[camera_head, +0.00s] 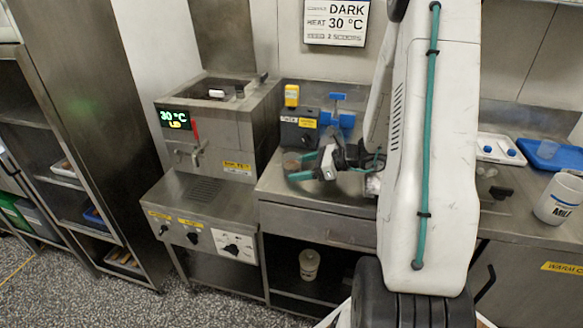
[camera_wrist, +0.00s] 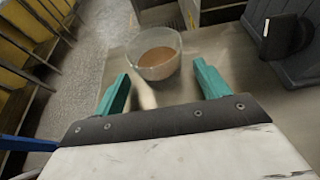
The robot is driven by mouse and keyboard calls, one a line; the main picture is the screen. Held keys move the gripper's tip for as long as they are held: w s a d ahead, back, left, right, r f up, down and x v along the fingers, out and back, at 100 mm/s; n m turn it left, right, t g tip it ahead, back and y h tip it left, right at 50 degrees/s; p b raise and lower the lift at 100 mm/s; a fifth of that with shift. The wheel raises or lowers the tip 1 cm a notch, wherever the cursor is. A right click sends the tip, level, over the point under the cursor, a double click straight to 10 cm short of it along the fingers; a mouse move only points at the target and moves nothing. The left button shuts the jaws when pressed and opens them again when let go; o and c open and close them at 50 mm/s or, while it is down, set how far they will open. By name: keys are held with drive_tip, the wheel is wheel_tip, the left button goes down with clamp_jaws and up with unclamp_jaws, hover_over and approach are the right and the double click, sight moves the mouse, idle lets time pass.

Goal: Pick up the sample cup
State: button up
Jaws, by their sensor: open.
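The sample cup (camera_wrist: 156,52) is a small clear cup with brown content, upright on the steel counter (camera_wrist: 222,50) in the wrist view. It also shows small in the head view (camera_head: 291,165), partly hidden by my gripper. My gripper (camera_wrist: 160,76) has two teal fingers spread wide with nothing between them. The cup is just beyond the fingertips, roughly centred between their lines, and looks apart from both. In the head view my gripper (camera_head: 300,167) is low over the counter's left end.
The steel machine with the 30 °C display (camera_head: 222,125) stands left of the cup. A dark box (camera_head: 298,130) with a yellow item (camera_head: 292,95) and a blue device (camera_head: 338,115) stand behind. A white jug (camera_head: 560,200) and trays (camera_head: 550,155) are at the right.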

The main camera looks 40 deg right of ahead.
drive_tip(key=shift+w+a+f, duration=0.15)
drive_tip(key=shift+w+a, duration=0.05)
drive_tip(key=shift+w, duration=0.05)
drive_tip(key=c, duration=1.1)
